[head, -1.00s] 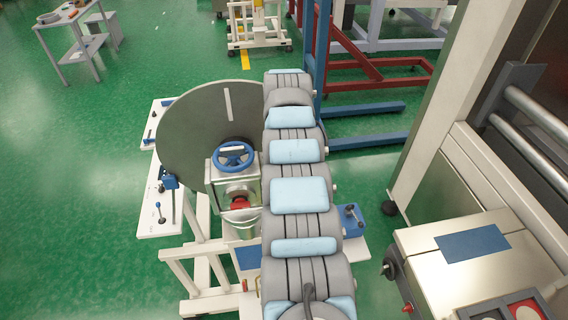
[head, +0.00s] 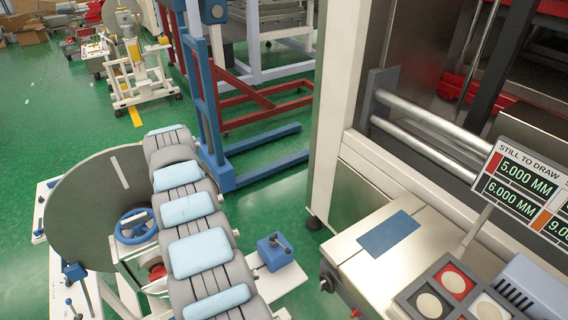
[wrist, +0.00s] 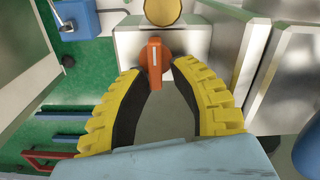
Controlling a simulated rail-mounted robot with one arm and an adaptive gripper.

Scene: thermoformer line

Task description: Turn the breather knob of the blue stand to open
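In the wrist view an orange-red knob (wrist: 154,62) with a white mark sits on a pale grey housing. Its bar stands nearly upright in the picture. My gripper (wrist: 159,70) has yellow fingers with dark inner pads, spread apart. The knob shows between the fingertips, with a gap on each side; I cannot tell how far beyond the tips it lies. A yellow round part (wrist: 162,10) is above the knob. In the head view a stand carries a large grey disc (head: 85,205) and a blue handwheel (head: 136,226). My arm hides the gripper there.
Metal blocks stand close on the right in the wrist view (wrist: 280,70). A blue box (wrist: 76,18) is at upper left. In the head view a machine with rollers (head: 425,130), a display (head: 525,190) and buttons fills the right. Green floor is open behind the stand.

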